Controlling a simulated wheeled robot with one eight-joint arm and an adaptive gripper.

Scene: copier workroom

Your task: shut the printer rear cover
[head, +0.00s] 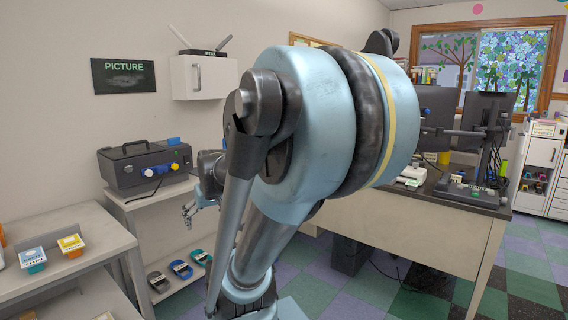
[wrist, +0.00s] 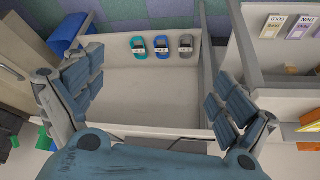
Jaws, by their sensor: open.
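I cannot make out a printer or its rear cover for certain in either view. My gripper (head: 190,212) shows small at the left of my arm in the head view, in front of the shelf unit. In the wrist view my gripper (wrist: 158,98) has its two fingers wide apart, with nothing between them. Below it is a pale shelf surface. My large blue arm link hides the middle of the head view.
A dark machine (head: 146,166) with a handle and coloured knobs stands on the shelf unit at left. Three small tape-dispenser-like items (wrist: 162,46) lie on a lower shelf. A table (head: 60,255) holds two labelled tubs. A desk (head: 415,225) with monitors stands right.

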